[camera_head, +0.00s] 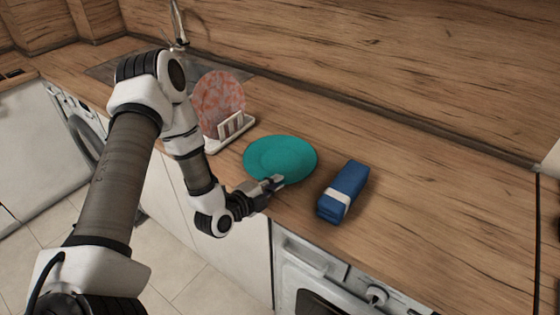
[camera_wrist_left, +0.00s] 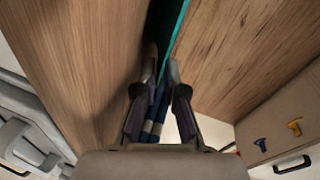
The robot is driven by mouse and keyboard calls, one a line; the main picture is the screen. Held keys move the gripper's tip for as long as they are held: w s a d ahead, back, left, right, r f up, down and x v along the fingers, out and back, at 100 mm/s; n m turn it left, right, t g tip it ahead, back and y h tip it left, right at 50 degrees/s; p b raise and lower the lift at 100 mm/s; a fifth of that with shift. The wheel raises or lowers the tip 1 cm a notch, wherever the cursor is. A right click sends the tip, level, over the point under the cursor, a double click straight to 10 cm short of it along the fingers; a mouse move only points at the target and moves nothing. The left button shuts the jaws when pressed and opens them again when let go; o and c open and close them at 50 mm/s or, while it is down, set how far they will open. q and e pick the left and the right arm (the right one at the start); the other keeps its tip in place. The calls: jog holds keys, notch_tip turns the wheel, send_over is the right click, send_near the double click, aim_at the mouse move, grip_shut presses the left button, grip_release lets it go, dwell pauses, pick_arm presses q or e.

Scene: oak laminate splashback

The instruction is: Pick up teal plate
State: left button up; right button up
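The teal plate (camera_head: 282,156) is near the front of the wooden counter in the head view. In the left wrist view the plate (camera_wrist_left: 179,32) shows edge-on as a thin teal strip with a dark band beside it. My left gripper (camera_head: 274,183) is at the plate's near rim. In the wrist view its two fingertips (camera_wrist_left: 163,68) are close together, one on each side of the rim, and look shut on it. I cannot tell whether the plate is clear of the counter. My right gripper is not in view.
A blue folded cloth (camera_head: 348,184) with a white band lies just right of the plate. A white rack (camera_head: 233,131) with an upright reddish plate (camera_head: 219,100) stands to the left, close to my left arm. The counter's right side (camera_head: 440,200) is clear.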

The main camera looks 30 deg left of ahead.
pick_arm(q)
jog(key=shift+w+f, duration=0.1)
grip_shut()
